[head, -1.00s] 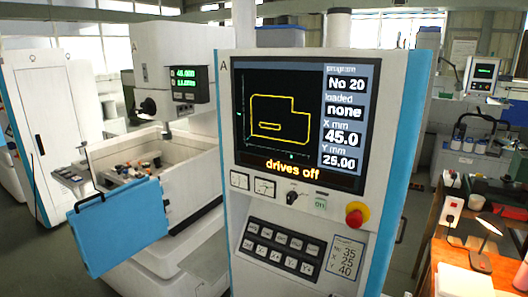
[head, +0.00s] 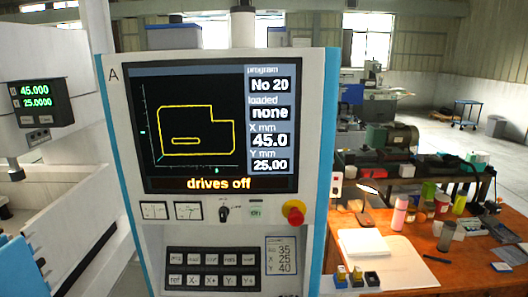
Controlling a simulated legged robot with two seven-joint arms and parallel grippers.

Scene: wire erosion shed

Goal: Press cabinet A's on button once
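Cabinet A (head: 325,130) stands upright in the middle of the head view, white with blue side edges and the letter A at its top left. Its screen (head: 193,125) reads "drives off", program No 20, loaded none, X 45.0 and Y 25.00. The pale green on button (head: 256,212) sits below the screen, between a black rotary knob (head: 224,212) and a red mushroom button on a yellow collar (head: 293,212). A black keypad (head: 211,270) is lower down. Neither of my grippers is in view.
A white machine with a small readout (head: 42,103) stands at the left, close to the cabinet. At the right, an orange-brown bench (head: 405,250) holds papers, a pink bottle (head: 398,216) and small containers. Open floor shows at the far right.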

